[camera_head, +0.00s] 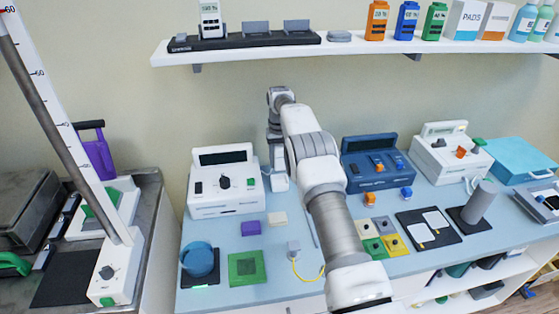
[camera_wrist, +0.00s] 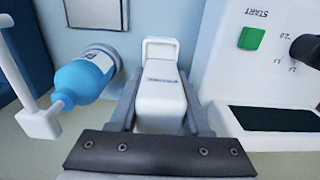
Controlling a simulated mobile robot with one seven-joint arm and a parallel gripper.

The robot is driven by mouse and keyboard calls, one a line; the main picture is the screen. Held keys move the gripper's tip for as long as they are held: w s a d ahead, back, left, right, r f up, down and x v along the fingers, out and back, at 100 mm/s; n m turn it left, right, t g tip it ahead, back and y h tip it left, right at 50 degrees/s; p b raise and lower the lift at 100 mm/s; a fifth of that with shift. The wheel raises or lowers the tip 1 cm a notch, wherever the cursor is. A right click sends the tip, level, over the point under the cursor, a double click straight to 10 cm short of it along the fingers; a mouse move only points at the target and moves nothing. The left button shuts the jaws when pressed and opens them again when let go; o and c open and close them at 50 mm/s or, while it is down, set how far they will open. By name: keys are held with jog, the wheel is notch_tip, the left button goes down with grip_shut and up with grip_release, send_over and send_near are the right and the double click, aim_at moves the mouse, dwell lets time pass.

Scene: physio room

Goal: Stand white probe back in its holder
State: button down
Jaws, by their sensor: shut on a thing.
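My gripper (camera_wrist: 160,105) is shut on a white, block-shaped piece (camera_wrist: 161,92), which I take to be the white probe. It has small lettering and a raised cap, and it sits between the dark fingers in the wrist view. In the head view my gripper (camera_head: 276,163) points down just right of the left white console (camera_head: 223,196). A small white block (camera_head: 280,184) shows below it; I cannot tell whether this is the probe or part of its holder. I cannot clearly make out the holder in either view.
A blue bottle (camera_wrist: 85,75) is beside my gripper in the wrist view, with the console's green button (camera_wrist: 251,38) opposite. A dark blue console (camera_head: 377,172) stands right of my arm. A shelf (camera_head: 350,50) runs above. Small blocks and pads lie along the front.

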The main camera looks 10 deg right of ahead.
aim_at(279, 171)
jog(key=shift+f+b, duration=1.85)
jog(key=shift+f, duration=1.25)
jog(key=shift+s+f, duration=0.1)
jog(key=shift+s, duration=0.05)
jog(key=shift+s+f+b, duration=0.15)
jog(key=shift+f+b, duration=0.15)
jog(key=shift+r, duration=0.4)
jog(key=shift+r+p, duration=0.4)
jog(key=shift+r, duration=0.15)
jog(key=shift+w+r, duration=0.1)
jog(key=shift+w, duration=0.2)
jog(key=shift+f, duration=0.45)
dwell(0.4)
jog(key=shift+r, duration=0.15)
